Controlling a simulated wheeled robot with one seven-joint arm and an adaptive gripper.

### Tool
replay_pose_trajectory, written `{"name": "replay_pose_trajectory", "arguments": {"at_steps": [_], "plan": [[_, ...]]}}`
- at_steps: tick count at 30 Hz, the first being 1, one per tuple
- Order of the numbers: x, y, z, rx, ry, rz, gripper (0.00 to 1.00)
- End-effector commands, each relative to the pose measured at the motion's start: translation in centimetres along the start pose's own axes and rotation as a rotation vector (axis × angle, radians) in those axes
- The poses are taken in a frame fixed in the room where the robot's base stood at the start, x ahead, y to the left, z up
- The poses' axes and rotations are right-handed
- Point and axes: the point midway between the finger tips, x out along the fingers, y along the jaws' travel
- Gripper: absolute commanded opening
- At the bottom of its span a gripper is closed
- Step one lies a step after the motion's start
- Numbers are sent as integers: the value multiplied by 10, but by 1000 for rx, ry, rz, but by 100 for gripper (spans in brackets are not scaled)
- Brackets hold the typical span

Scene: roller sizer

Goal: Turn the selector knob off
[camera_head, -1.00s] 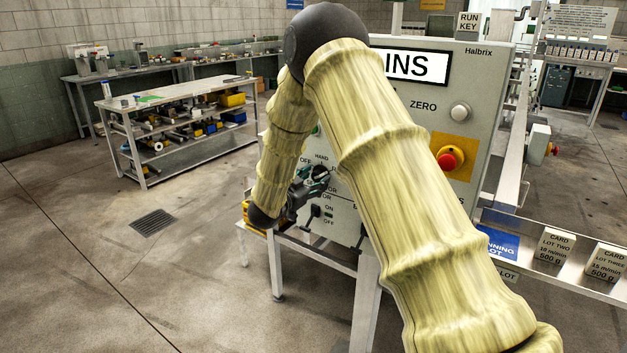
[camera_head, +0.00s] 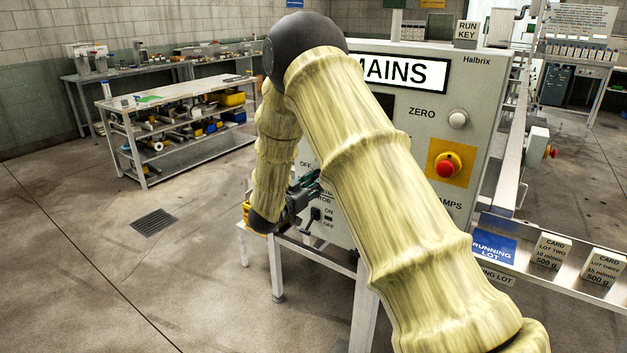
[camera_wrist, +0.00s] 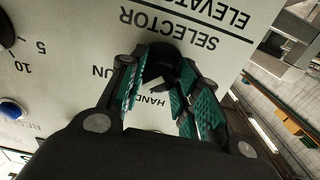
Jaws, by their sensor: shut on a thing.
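The black selector knob (camera_wrist: 162,62) is on the pale control panel (camera_head: 487,95). In the wrist view the SELECTOR lettering is upside down, with HAND and part of another label beside the knob. My gripper (camera_wrist: 164,83) has its green-padded fingers on either side of the knob and is shut on it. In the head view my gripper (camera_head: 308,184) is at the panel's lower left, where it and my arm hide the knob. The OFF label shows just above it. The knob's pointer direction cannot be made out.
A red stop button (camera_head: 447,165) on yellow and a white ZERO button (camera_head: 458,119) are on the panel's right. A blue button (camera_wrist: 12,110) and a black dial (camera_wrist: 6,36) are near the knob. An ON/OFF switch (camera_head: 315,213) is just below my gripper.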

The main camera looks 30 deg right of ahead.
Motion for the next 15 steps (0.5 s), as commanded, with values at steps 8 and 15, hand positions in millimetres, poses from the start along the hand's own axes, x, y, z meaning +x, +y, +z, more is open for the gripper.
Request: {"name": "replay_pose_trajectory", "arguments": {"at_steps": [8,15], "plan": [[-1,0,-3,-265,0,-1,9],[-1,0,-3,-493,0,0,9]]}}
